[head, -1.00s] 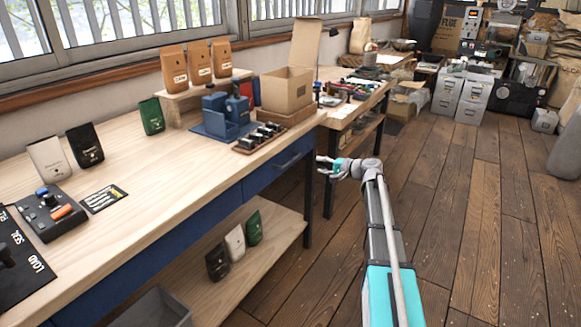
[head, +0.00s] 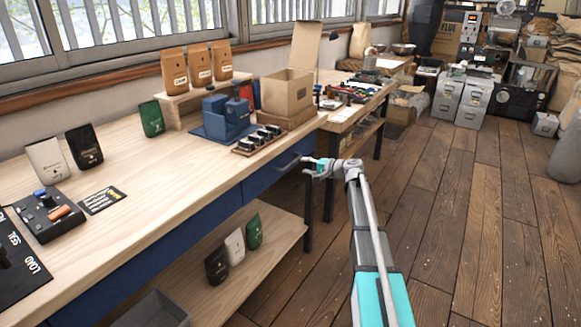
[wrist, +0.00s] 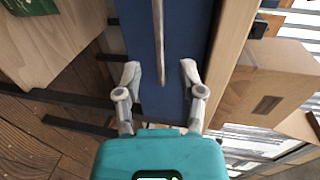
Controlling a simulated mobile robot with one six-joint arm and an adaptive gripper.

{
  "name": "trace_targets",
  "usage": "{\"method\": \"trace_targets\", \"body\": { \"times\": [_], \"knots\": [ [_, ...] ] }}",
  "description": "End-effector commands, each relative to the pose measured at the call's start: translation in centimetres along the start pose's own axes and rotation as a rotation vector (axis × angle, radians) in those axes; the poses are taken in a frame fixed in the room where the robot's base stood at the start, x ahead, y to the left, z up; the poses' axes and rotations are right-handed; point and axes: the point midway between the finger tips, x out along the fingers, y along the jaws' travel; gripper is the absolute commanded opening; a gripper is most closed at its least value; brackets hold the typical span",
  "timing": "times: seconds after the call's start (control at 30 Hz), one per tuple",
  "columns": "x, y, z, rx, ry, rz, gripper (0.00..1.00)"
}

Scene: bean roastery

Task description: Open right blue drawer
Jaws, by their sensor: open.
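The right blue drawer (head: 262,180) is under the right end of the wooden workbench, and its front looks flush with the bench. Its bar handle (head: 290,161) is on the front near the right end. In the wrist view the blue drawer front (wrist: 178,60) fills the middle, with the handle (wrist: 159,40) running down from the top edge. My gripper (head: 313,168) is open and empty, just right of the handle. In the wrist view its fingers (wrist: 160,72) are spread to either side of the handle's lower end; whether they touch it I cannot tell.
The workbench top (head: 150,185) carries bags, a blue holder and a cardboard box (head: 287,92). The lower shelf (head: 275,245) holds several bags. A second table (head: 345,118) stands behind. The wooden floor (head: 450,220) to the right is clear.

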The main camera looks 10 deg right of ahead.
Motion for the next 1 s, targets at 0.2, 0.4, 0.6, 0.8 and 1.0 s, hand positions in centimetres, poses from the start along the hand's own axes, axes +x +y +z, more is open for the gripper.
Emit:
{"method": "trace_targets", "body": {
  "times": [0.2,0.4,0.6,0.8,1.0],
  "knots": [
    [3.6,0.1,-0.1,-0.001,-0.001,0.0,0.51],
    [6.0,0.1,-0.1,0.0,-0.001,0.001,0.51],
    [7.1,0.1,-0.1,0.0,0.0,0.001,0.51],
    [7.3,0.0,0.0,0.0,0.0,0.001,0.51],
    [7.2,0.0,0.0,0.0,0.0,0.001,0.44]
  ]
}}
